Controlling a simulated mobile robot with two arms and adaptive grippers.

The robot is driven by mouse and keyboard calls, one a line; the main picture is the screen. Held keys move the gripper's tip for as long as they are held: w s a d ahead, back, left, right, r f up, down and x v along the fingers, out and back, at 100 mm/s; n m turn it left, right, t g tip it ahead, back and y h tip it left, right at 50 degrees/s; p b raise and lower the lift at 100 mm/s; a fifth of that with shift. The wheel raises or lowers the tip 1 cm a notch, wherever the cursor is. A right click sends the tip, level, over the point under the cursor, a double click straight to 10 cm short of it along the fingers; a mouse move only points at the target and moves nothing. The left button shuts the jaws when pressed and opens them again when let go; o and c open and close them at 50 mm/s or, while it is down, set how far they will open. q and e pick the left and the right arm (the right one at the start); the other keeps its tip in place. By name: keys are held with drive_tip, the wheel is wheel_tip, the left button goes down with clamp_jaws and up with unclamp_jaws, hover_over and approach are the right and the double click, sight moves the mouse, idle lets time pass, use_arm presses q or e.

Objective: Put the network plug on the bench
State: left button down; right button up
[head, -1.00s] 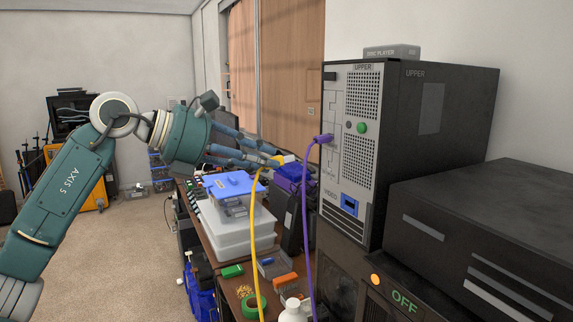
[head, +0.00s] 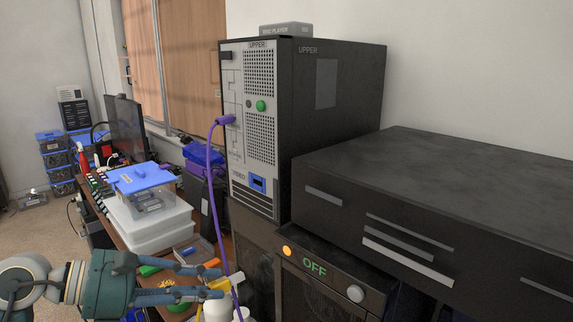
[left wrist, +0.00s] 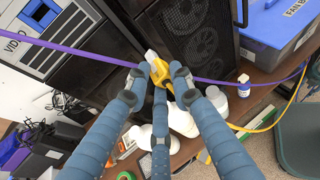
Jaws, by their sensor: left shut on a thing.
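The network plug (left wrist: 160,70) is yellow with a pale tip, and a yellow cable trails from it. My left gripper (left wrist: 158,78) is shut on it. In the head view my left gripper (head: 212,282) holds the plug (head: 220,285) low, near the front of the dark lower case. In the left wrist view, the plug is above white bottles on the brown wooden bench (left wrist: 262,76). The bench's edge also shows in the head view (head: 115,240). My right gripper is not in view.
A purple cable (head: 212,185) hangs from a plug in the upper computer (head: 258,120) and passes close by my left gripper. White bottles (left wrist: 181,118) stand beneath it. A blue-lidded box (head: 143,180) and small parts crowd the bench. A black unit (head: 430,200) stands right.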

use_arm(q)
drive_tip(key=s+a+f+n+t+y, duration=0.1)
drive_tip(key=s+a+f, duration=0.3)
drive_tip(key=s+f, duration=0.6)
drive_tip(key=shift+a+f+n, duration=0.2)
drive_tip(key=shift+a+n, duration=0.05)
drive_tip(key=shift+n, duration=0.05)
